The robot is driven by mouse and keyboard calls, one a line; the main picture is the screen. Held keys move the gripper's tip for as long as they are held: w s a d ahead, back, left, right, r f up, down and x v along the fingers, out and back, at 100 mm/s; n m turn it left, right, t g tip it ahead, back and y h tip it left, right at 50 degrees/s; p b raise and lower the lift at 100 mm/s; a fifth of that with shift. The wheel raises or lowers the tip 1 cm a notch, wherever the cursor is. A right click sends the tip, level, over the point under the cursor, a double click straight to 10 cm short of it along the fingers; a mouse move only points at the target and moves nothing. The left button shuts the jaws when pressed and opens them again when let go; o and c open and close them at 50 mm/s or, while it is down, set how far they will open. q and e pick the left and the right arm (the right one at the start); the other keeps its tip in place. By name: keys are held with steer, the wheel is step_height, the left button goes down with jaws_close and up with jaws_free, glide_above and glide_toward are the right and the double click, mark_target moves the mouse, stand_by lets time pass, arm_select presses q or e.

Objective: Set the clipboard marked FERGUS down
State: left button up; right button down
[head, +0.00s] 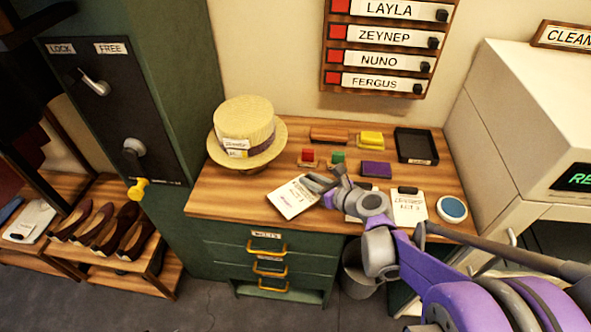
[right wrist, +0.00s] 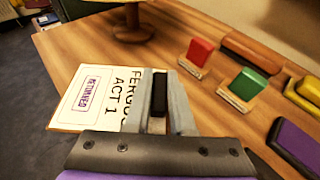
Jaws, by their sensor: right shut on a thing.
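The FERGUS clipboard (head: 292,199) is a white sheet reading "FERGUS ACT 1" with a purple "RETURNED" stamp, and it also shows in the right wrist view (right wrist: 92,98). My right gripper (head: 318,184) is shut on its black clip end, and its fingers flank the clip in the right wrist view (right wrist: 172,95). The clipboard is turned at an angle over the front part of the wooden table (head: 225,200). I cannot tell whether it touches the top. My left gripper is not in view.
A straw hat (head: 245,130) sits on a stand at left. Red (head: 308,156) and green (head: 337,157) stamps, a purple pad (head: 376,169) and a black tray (head: 416,146) lie behind. Another clipboard (head: 409,208) and a round blue pad (head: 452,209) lie right.

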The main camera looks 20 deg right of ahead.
glide_above(292, 177)
steer(key=s, duration=0.1)
steer(key=shift+d, duration=0.2)
steer(key=shift+w+a, duration=0.2)
steer(key=shift+w, duration=0.3)
step_height(292, 177, down, 3)
steer(key=shift+r, duration=0.15)
steer(key=shift+f, duration=0.4)
steer(key=shift+f, duration=0.1)
steer(key=shift+f, duration=0.15)
steer(key=c, duration=0.8)
jaws_free()
steer(key=shift+o, duration=0.2)
steer(key=shift+r, duration=0.2)
